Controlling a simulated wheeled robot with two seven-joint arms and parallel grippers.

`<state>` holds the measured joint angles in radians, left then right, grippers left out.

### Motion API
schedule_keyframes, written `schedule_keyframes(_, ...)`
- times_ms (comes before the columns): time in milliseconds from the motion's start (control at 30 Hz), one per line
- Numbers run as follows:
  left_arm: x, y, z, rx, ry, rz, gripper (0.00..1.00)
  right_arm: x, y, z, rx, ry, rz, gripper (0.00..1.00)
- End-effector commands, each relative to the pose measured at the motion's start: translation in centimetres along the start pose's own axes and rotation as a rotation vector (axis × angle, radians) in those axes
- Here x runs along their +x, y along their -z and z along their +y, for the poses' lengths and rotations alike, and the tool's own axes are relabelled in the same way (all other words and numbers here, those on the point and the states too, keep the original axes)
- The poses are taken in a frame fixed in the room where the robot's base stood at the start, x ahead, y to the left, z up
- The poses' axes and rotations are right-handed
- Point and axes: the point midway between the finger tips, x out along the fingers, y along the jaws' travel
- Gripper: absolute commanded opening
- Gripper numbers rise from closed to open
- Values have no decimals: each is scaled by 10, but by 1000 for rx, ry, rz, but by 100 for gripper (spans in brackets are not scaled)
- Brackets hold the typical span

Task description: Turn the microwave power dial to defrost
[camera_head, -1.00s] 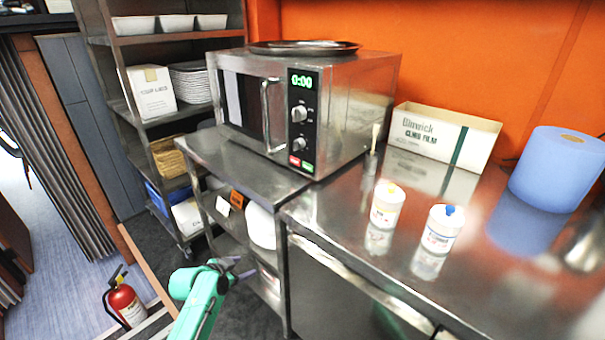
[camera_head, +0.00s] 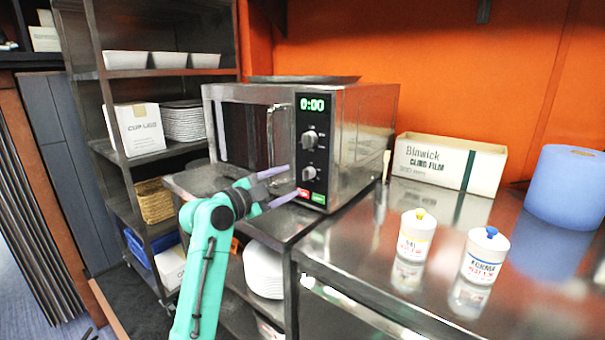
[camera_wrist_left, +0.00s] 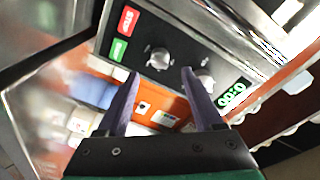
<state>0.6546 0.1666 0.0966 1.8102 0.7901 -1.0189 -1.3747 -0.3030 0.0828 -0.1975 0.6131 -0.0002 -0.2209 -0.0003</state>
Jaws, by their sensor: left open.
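The steel microwave (camera_head: 362,130) stands on a steel shelf unit, its display lit green with 0:00. Its black control panel has an upper dial (camera_head: 309,139) and a lower dial (camera_head: 308,173); their markings are too small to read. My left gripper (camera_head: 291,182) is open and empty in front of the lower panel. In the left wrist view, the lower dial (camera_wrist_left: 158,58) shows between and beyond the fingertips (camera_wrist_left: 160,73); contact is not visible. The upper dial (camera_wrist_left: 203,80) is partly behind one finger. My right gripper is not in view.
A red button (camera_head: 303,193) and a green button (camera_head: 318,198) sit just below the lower dial. The door handle (camera_head: 271,135) is left of the panel. Two white tubs stand on the steel counter at right, before a cling film box (camera_head: 440,163). A round tray lies atop the microwave.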

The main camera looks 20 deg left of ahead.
Motion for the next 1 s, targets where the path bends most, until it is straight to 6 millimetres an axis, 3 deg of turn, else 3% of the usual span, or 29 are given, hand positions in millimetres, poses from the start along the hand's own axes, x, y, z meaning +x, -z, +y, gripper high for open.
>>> schedule_keyframes(100,31,2,-2,-3,-2,2,68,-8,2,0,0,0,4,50)
schedule_keyframes(233,53,1,-1,-3,-1,0,68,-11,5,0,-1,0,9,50)
schedule_keyframes(567,61,-1,1,0,-1,-1,68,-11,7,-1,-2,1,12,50)
schedule_keyframes(733,61,-1,1,0,-1,-1,7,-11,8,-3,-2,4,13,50)
schedule_keyframes(767,61,-1,1,0,-1,-1,0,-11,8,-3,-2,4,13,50)
schedule_keyframes(1000,61,-1,1,-10,0,-1,0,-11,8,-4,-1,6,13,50)
